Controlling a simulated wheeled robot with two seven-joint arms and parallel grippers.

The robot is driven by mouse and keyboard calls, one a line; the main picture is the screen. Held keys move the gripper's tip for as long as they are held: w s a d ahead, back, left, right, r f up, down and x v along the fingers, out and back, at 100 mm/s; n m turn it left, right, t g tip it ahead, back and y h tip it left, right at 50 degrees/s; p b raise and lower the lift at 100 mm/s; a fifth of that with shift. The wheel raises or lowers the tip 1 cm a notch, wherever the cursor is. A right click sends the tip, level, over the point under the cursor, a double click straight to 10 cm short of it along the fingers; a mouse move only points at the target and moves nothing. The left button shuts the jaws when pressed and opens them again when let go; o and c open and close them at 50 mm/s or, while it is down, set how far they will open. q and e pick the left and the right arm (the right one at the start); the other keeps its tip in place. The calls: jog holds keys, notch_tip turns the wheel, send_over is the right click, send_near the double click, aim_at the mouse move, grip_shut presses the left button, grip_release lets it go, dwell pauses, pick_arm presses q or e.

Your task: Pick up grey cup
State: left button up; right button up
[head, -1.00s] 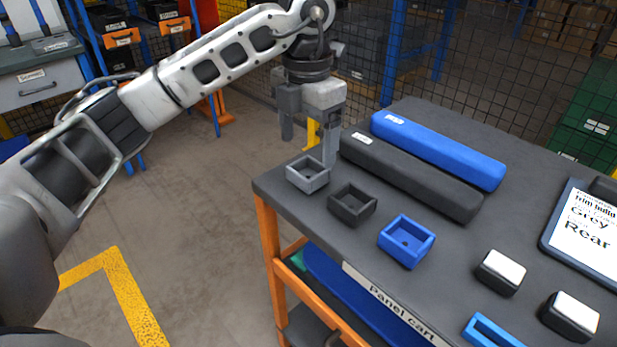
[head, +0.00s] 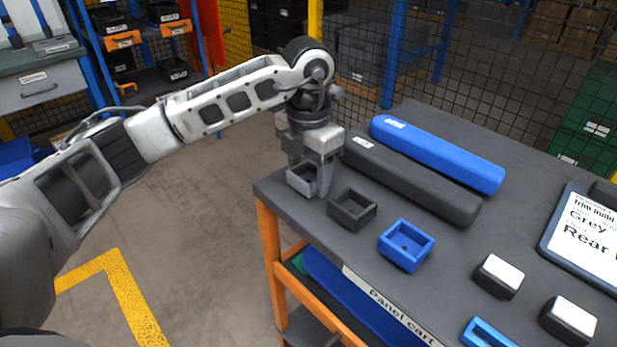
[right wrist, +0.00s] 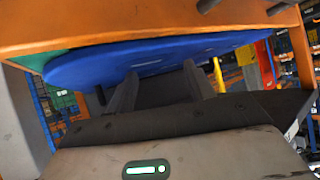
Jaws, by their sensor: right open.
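The grey cup (head: 299,183) is a small square open cup at the near left corner of the cart top. My left gripper (head: 310,178) points down at it, with its fingers low at the cup and covering part of its right and far sides. Whether the fingers press on the cup or are apart from it is hard to see. The cup appears to rest upright on the cart. My right gripper (right wrist: 160,88) shows in the right wrist view, open with nothing between its fingers, facing the cart's lower part.
A dark cup (head: 352,210) and a blue cup (head: 406,246) stand in a row beside the grey one. A dark bar (head: 415,182) and a blue bar (head: 440,154) lie behind. White-topped blocks (head: 499,276) and a tablet (head: 583,235) are at right. Open floor lies left of the cart.

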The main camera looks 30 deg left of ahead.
pick_arm(q)
jog(key=shift+r, duration=0.1)
jog(key=shift+r, duration=0.55)
jog(key=s+d+r, duration=0.9)
jog(key=s+r, duration=0.1)
jog(key=r, duration=0.1)
jog(key=shift+s+r, duration=0.3)
jog(key=shift+r, duration=0.1)
jog(key=shift+d, duration=0.1)
jog(key=o, duration=0.4)
jog(key=c, duration=0.5)
